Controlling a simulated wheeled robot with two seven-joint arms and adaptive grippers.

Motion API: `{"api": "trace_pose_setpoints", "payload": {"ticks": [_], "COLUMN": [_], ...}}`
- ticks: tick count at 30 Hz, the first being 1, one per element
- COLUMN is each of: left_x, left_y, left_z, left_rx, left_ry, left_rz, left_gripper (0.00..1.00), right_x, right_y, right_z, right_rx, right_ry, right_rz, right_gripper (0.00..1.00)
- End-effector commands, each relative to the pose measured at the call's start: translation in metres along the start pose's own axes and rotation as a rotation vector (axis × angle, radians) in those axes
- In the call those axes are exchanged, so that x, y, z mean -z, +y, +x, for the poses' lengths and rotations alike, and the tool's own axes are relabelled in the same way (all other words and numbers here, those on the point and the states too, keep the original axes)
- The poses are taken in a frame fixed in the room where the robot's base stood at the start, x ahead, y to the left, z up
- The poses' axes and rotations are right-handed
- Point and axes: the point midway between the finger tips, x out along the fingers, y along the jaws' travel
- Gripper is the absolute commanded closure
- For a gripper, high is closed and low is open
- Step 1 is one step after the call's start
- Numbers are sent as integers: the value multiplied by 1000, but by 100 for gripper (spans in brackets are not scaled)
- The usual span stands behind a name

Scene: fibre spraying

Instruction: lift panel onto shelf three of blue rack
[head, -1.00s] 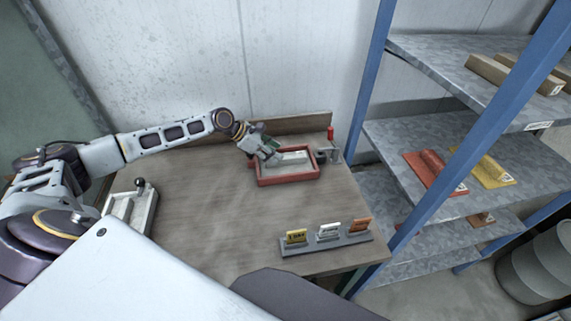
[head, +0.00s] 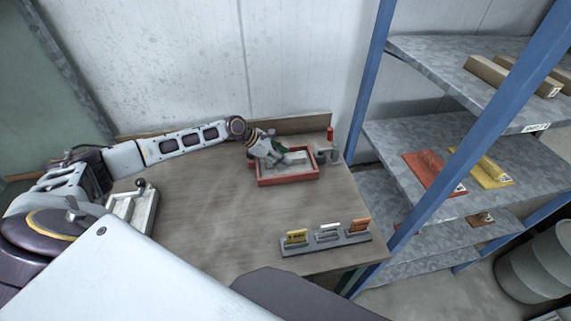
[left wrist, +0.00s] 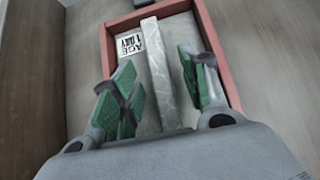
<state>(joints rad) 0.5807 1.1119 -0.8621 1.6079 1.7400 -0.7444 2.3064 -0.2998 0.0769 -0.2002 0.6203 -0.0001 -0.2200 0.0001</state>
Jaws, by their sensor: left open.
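A pale grey panel with a raised rib (left wrist: 158,75) lies in a red-rimmed tray (head: 290,180) on the table. In the left wrist view, a label reading "AGE 1 DAY" shows beside the rib. My left gripper (head: 280,158) is over the tray. In the left wrist view its two green-padded fingers (left wrist: 162,92) are open, one on each side of the rib, with a gap visible on both sides. The blue rack (head: 369,85) stands at the right with several grey shelves. My right gripper is not in view.
A red panel (head: 434,174) and a yellow panel (head: 482,168) lie on a middle shelf, with tan ones (head: 487,70) above. A card holder (head: 327,243) stands at the table's front. A grey fixture with a black knob (head: 145,207) is at left. The table's middle is clear.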

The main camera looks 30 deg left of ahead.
Motion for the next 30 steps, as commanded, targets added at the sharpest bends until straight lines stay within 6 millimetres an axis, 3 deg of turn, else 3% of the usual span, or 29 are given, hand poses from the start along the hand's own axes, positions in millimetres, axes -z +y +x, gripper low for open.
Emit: {"api": "trace_pose_setpoints", "payload": {"ticks": [19,27,30], "left_x": [0,0,0], "left_y": [0,0,0], "left_z": [7,7,7], "left_rx": [0,0,0], "left_ry": [1,1,1], "left_rz": [1,1,1], "left_gripper": [57,91,100], "right_x": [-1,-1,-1], "right_y": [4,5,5], "right_z": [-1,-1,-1], "right_rx": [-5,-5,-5], "right_ry": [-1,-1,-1], "right_rz": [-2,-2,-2], "right_gripper": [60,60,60]}}
